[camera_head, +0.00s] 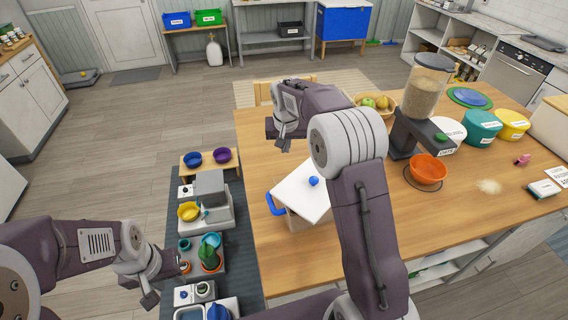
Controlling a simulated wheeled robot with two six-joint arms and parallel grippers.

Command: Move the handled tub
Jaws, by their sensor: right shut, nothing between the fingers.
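The handled tub (291,191) is white, with a blue handle on its left side and a blue knob on top. It stands near the left edge of the wooden table (262,160). My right arm hides part of its right side. My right gripper (279,138) is shut and empty, beyond the tub and apart from it, above the table's far left part. My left gripper (150,298) is at the lower left, off the table, by the low floor area with small pots. Its fingers are too small to tell open or shut.
An orange bowl (427,169) and a grain dispenser (424,92) stand right of my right arm. A fruit basket (374,103) is at the far side. Teal (481,129) and yellow (512,125) tubs stand farther right. The tabletop left of the tub is narrow.

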